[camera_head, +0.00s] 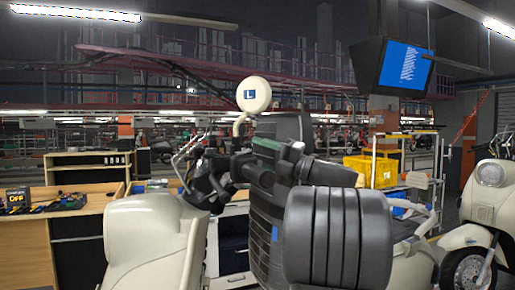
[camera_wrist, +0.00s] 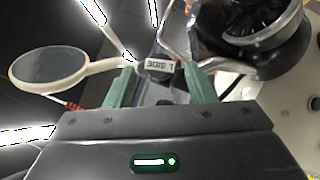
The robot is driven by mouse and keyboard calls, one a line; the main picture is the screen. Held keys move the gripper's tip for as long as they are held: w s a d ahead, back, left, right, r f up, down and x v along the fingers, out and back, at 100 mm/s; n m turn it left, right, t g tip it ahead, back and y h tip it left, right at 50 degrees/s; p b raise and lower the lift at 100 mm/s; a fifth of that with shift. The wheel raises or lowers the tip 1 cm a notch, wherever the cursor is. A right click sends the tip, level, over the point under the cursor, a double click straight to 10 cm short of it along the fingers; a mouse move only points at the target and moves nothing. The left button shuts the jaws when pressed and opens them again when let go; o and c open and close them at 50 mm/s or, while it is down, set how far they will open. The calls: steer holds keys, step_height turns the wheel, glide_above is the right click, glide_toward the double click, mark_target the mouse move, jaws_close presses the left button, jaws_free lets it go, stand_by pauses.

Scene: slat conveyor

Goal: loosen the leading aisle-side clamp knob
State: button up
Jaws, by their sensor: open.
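My gripper (camera_wrist: 160,72) is open, its two green fingers standing apart in the wrist view. A small dark part with a white tag (camera_wrist: 159,67) lies between and just beyond the fingertips; the tag's lettering is upside down and looks like "L SIDE". I cannot tell whether the fingers touch it. No clamp knob can be made out for certain in either view. A cream scooter (camera_head: 150,240) stands in front in the head view. Its round mirror (camera_head: 254,94) bears a blue "L" label; a mirror (camera_wrist: 50,78) also shows at the wrist view's left. My arm hides part of the handlebar area.
A round black instrument (camera_wrist: 262,35) and bright metal rods stand close to the right finger. A wooden workbench (camera_head: 28,236) is at left. A yellow crate (camera_head: 383,170) on a trolley and another cream scooter (camera_head: 481,215) are at right. A blue screen (camera_head: 404,68) hangs above.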

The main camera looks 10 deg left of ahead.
steer(key=shift+a+r, duration=0.15)
steer(key=shift+a, duration=0.35)
steer(key=c, duration=1)
steer(key=shift+o, duration=0.2)
